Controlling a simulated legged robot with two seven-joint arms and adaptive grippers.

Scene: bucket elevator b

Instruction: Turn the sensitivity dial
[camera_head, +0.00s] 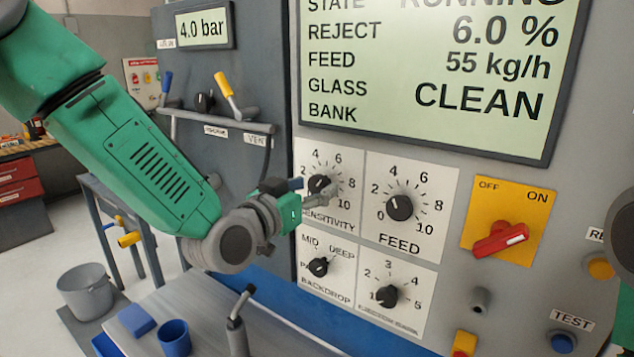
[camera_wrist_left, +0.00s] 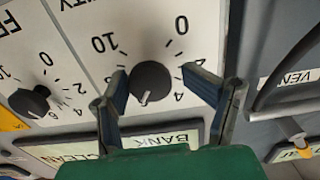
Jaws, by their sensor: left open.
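The sensitivity dial (camera_head: 319,184) is a black knob on a white scale plate at the upper left of the dial group in the head view, partly covered by my left gripper (camera_head: 311,191). In the left wrist view the dial (camera_wrist_left: 152,82) appears upside down, its white mark pointing toward the picture bottom, roughly between 4 and 6. My left gripper (camera_wrist_left: 154,74) is open, one finger on each side of the knob. Gaps show between the fingers and the knob; I cannot tell how far the tips reach along it. My right gripper is not in view.
The feed dial (camera_head: 399,207) is close right, with the backdrop dial (camera_head: 318,267) and ejector bank dial (camera_head: 387,296) below. A red switch (camera_head: 500,240) sits further right. The display (camera_head: 435,80) is above, levers (camera_head: 228,95) are left. A blue cup (camera_head: 175,337) stands below.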

